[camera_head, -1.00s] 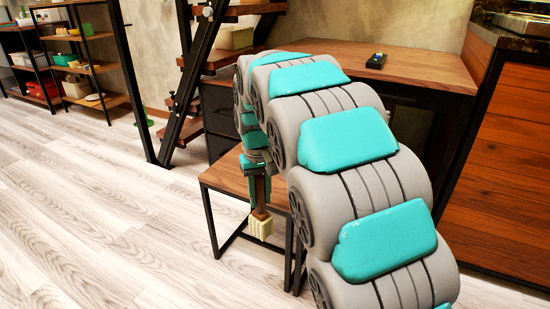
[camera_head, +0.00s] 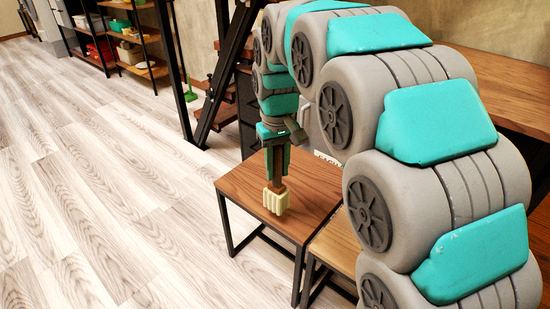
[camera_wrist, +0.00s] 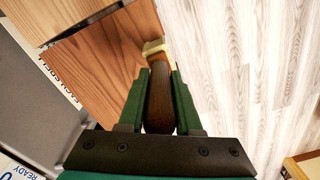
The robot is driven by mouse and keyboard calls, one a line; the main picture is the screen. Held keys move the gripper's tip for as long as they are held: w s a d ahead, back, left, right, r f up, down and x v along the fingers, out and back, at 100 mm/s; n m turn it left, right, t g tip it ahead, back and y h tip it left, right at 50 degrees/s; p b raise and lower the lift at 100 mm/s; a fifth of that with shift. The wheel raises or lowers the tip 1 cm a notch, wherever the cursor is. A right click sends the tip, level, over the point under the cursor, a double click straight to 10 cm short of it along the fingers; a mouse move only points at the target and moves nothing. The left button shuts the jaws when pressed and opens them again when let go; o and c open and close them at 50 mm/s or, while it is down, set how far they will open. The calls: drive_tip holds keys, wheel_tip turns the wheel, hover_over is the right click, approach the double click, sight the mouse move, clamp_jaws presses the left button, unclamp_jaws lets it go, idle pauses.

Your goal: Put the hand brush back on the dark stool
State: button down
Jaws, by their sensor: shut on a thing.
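The hand brush has a dark brown handle (camera_wrist: 160,105) and a cream bristle head (camera_head: 275,198). My gripper (camera_head: 277,166) is shut on the handle, also seen in the wrist view (camera_wrist: 160,75). The brush hangs upright, bristles down. In the head view it overlaps the darker brown top of the stool (camera_head: 318,185), which has a black metal frame. In the wrist view the bristle head (camera_wrist: 153,48) lies across the boundary between the stool top (camera_wrist: 95,65) and the floor. I cannot tell whether the bristles touch the top.
A lighter wooden stool (camera_head: 340,246) stands close beside the dark one, partly hidden by my arm. A wooden desk (camera_head: 505,95) is at the right. Stair framing (camera_head: 222,90) and shelves (camera_head: 150,45) stand behind. The pale plank floor (camera_head: 110,190) at the left is clear.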

drive_tip(key=w+a+f, duration=0.1)
drive_tip(key=w+f, duration=0.3)
drive_tip(key=w, duration=0.5)
drive_tip(key=shift+w+f, duration=0.2)
drive_tip(key=shift+w, duration=0.2)
drive_tip(key=shift+a+f, duration=0.1)
drive_tip(key=c, duration=0.6)
unclamp_jaws()
wheel_tip(320, 180, up, 12)
drive_tip(key=shift+p, duration=0.3)
